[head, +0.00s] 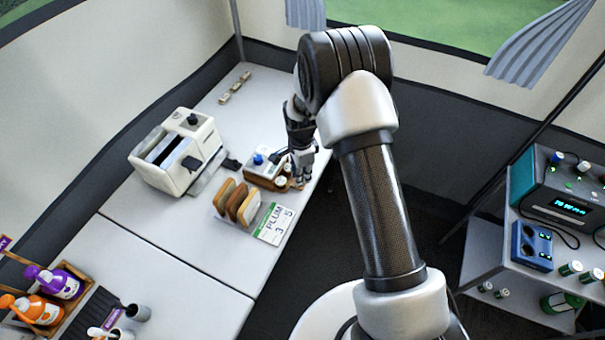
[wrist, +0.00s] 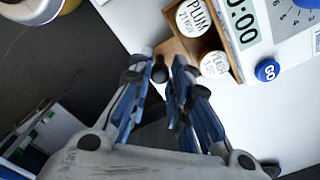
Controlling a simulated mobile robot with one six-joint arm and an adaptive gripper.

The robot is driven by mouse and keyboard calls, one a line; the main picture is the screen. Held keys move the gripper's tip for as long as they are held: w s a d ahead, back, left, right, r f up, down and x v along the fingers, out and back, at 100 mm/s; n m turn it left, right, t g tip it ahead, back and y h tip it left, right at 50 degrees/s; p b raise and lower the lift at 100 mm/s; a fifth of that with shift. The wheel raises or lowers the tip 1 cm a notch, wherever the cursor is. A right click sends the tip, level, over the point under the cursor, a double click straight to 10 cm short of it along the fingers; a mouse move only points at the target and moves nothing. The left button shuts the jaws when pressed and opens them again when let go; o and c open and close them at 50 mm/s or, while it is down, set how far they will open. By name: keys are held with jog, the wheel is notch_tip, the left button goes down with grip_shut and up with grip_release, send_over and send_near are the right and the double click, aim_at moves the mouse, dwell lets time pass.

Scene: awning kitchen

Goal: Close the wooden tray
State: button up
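In the head view the tray (head: 281,187) is at the counter's right edge. My gripper (wrist: 160,68) is at the tray's outer end, its two fingers apart. A dark round knob-like thing shows between the fingertips; whether they touch it I cannot tell.
A white toaster (head: 178,152) stands to the left. At right, a shelf carries a teal device (head: 560,195) and jars. Open floor lies right of the counter.

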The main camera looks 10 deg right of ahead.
jog(key=o, duration=0.4)
notch_tip(320, 180, up, 12)
dwell(0.6)
